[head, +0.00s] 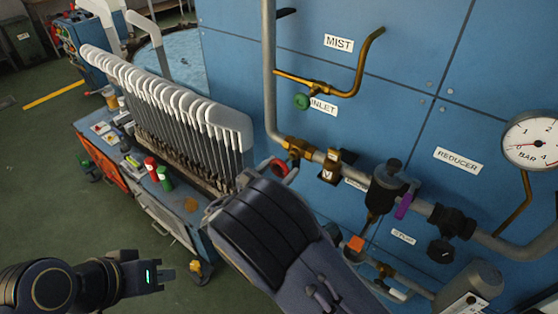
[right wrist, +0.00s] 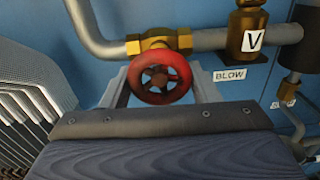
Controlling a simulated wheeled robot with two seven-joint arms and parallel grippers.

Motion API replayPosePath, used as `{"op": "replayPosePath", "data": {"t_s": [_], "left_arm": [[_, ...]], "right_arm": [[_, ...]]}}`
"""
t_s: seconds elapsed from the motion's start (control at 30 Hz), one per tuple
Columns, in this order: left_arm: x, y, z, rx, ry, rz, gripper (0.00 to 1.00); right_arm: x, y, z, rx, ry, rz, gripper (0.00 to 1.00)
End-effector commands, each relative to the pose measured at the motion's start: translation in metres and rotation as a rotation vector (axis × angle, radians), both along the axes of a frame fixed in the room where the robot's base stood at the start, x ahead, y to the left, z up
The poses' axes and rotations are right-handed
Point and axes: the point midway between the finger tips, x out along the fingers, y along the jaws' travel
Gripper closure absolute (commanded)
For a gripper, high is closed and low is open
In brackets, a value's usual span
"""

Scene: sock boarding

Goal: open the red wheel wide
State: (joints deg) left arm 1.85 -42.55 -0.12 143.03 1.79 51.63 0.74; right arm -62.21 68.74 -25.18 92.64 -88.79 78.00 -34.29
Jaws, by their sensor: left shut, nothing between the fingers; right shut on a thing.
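The red wheel (right wrist: 160,79) sits on a brass valve (right wrist: 158,42) on the grey pipe, in the middle of the right wrist view. My right gripper (right wrist: 160,84) is shut on the red wheel, with one finger on each side of its rim. In the head view the red wheel (head: 279,168) shows only in part, behind my right arm. My left gripper (head: 168,275) is shut and empty at the lower left of the head view, well away from the wheel.
A green wheel (head: 301,101) is on the INLET branch above. A black reducer (head: 385,190) and a pressure gauge (head: 533,141) are to the right. A rack of grey and white sock boards (head: 180,110) stands on the left.

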Motion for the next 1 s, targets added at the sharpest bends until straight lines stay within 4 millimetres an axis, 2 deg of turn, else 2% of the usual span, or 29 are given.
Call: {"op": "replayPosePath", "data": {"t_s": [0.03, 0.3, 1.0], "left_arm": [[0.000, 0.000, 0.010, 0.000, 0.000, 0.000, 1.00], [0.000, 0.000, 0.034, 0.000, 0.000, 0.000, 1.00], [0.000, 0.000, 0.085, 0.000, 0.000, 0.000, 1.00]], "right_arm": [[-0.001, 0.000, 0.003, -0.038, 0.033, 0.000, 0.68], [-0.002, -0.001, 0.002, -0.245, 0.184, 0.002, 0.68], [-0.003, -0.003, 0.002, -0.780, 0.573, 0.001, 0.68]]}}
